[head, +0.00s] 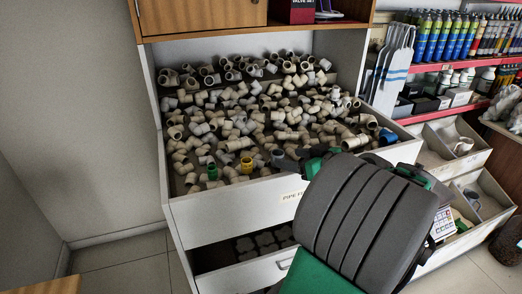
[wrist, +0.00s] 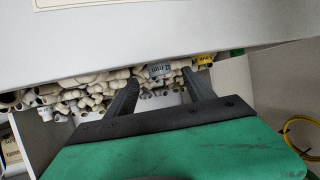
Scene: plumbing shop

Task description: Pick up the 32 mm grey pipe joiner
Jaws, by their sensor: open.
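The grey pipe joiner (wrist: 158,70) shows in the wrist view with an upside-down "32 mm" marking. It lies at the front of the drawer of fittings, and in the head view it is the grey-blue piece (head: 277,157) right of the yellow one. My gripper (wrist: 160,78) is open and empty. In the wrist view its two dark fingers point toward the joiner, which appears between and just beyond their tips. I cannot tell the exact gap. In the head view my arm hides most of the gripper.
A yellow fitting (head: 246,164) and a green fitting (head: 212,171) stand left of the joiner. Many beige fittings (head: 240,120) crowd behind. The white drawer front (head: 225,211) rises before them. A blue piece (head: 387,137) lies at the right.

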